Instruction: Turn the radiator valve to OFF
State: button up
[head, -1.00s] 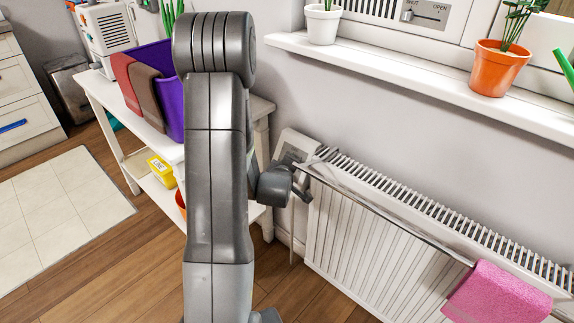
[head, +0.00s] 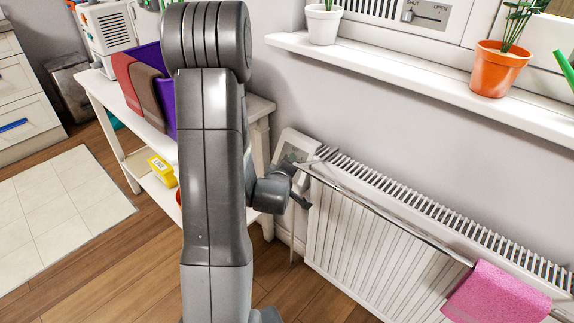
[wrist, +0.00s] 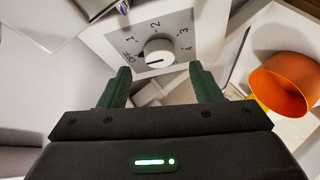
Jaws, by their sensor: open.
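The radiator valve (wrist: 158,50) is a round white knob on a grey dial plate (wrist: 178,24) marked OFF and several numbers. A dark line on the knob points left, toward the OFF side; I cannot tell if it lines up exactly. My gripper (wrist: 160,72) is open, its two green fingers apart just below the knob in the wrist view, with nothing between them. In the head view my gripper (head: 312,165) is at the left end of the radiator (head: 360,225), by the valve housing (head: 291,146). My arm hides part of that area.
A rail (head: 385,212) runs along the radiator front with a pink towel (head: 497,295) over it. The windowsill (head: 400,78) above holds potted plants. A white shelf table (head: 262,108) stands left of the radiator. An orange bowl (wrist: 288,85) shows at right in the wrist view.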

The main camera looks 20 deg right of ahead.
jog(key=v, duration=1)
jog(key=shift+p, duration=0.4)
jog(key=shift+f, duration=0.1)
jog(key=b+x, duration=0.1)
jog(key=x, duration=1.2)
jog(key=shift+w+d+f, duration=0.1)
jog(key=shift+w+d, duration=0.15)
jog(key=shift+w, duration=0.05)
